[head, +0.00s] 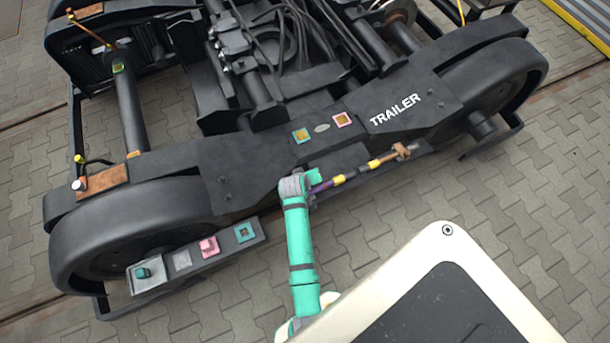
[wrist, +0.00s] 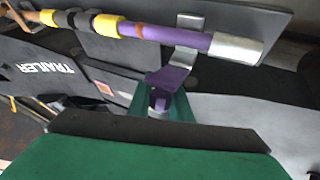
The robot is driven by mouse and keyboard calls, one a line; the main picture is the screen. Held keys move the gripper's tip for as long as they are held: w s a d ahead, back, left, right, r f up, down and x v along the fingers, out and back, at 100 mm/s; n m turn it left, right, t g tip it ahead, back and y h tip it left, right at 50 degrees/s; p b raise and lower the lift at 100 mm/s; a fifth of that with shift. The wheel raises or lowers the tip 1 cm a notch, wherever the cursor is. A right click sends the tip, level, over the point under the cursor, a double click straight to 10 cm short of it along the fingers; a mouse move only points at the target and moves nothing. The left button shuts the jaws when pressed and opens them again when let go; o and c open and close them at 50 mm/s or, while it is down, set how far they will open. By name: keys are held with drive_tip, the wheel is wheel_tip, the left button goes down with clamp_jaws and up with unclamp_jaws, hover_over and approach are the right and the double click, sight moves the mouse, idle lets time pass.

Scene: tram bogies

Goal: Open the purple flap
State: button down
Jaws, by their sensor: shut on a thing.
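The purple flap (wrist: 170,76) shows in the middle of the wrist view, a small tilted plate with a purple knob below it. My gripper (wrist: 160,104) is shut on the knob, with one green fingertip on each side. Just beyond the flap, a rod with a purple end section (wrist: 180,37), yellow and dark bands and a silver tip runs across in metal clips. In the head view my gripper is at the side of the bogie, mostly hidden behind my own wrist, and the flap cannot be made out. The rod's purple end (head: 320,187) shows beside it.
The dark bogie frame (head: 245,165) carries teal and pink square fittings on top. A ledge (head: 215,252) at lower left holds several blocks and fittings. Large wheels stand at both ends. Grey paving (head: 545,190) is clear at right.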

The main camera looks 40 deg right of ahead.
drive_tip(key=c, duration=1.6)
unclamp_jaws()
drive_tip(key=v, duration=1)
drive_tip(key=shift+s+a+r, duration=0.1)
drive_tip(key=shift+a+r, duration=0.05)
drive_tip(key=shift+r, duration=0.2)
